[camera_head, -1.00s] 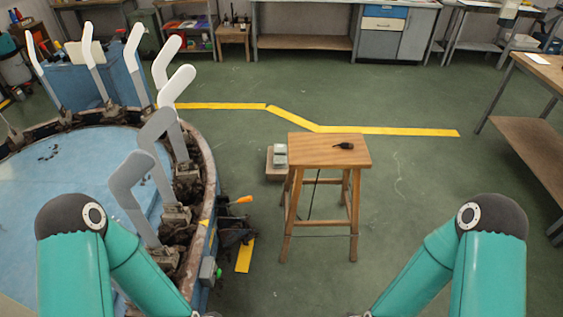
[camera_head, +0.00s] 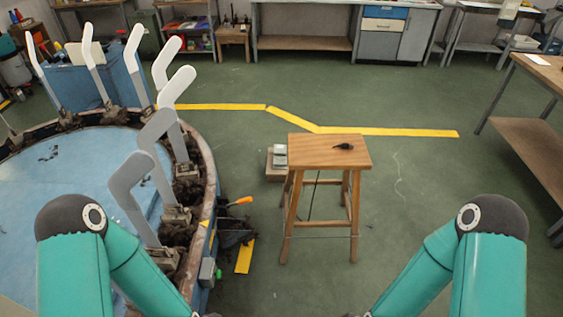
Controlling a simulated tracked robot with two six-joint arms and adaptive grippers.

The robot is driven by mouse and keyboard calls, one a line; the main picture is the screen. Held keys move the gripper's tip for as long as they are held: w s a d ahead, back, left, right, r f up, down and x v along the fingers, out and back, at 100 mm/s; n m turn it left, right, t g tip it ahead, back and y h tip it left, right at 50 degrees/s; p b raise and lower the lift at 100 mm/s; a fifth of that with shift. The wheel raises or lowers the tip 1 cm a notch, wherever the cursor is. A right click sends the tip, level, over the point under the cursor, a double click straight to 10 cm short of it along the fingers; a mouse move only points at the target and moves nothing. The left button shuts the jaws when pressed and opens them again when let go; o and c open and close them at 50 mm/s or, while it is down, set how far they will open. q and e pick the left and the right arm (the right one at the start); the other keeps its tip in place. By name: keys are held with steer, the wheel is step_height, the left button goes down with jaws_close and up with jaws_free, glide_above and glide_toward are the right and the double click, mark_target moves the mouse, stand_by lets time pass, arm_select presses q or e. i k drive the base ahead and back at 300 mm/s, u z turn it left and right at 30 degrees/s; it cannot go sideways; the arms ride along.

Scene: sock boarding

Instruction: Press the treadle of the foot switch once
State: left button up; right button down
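A small grey two-part device (camera_head: 280,155), which looks like the foot switch, sits on a low wooden block (camera_head: 273,175) just behind and left of the wooden stool (camera_head: 325,153). The stool hides part of its right side, and I cannot make out the treadle's position. My two teal arms come in from the lower left and lower right. Their ends run out of the bottom edge, so neither gripper shows. Both arms are well short of the device in the picture.
The round blue machine (camera_head: 75,180) with upright sock forms (camera_head: 130,180) fills the left. An orange-handled lever (camera_head: 240,200) juts from its rim. The green floor right of the stool is clear.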

mark_target(278, 160)
steer(key=z, duration=0.05)
steer(key=k, duration=0.5)
steer(key=z, duration=1.25)
steer(key=i, duration=5.3)
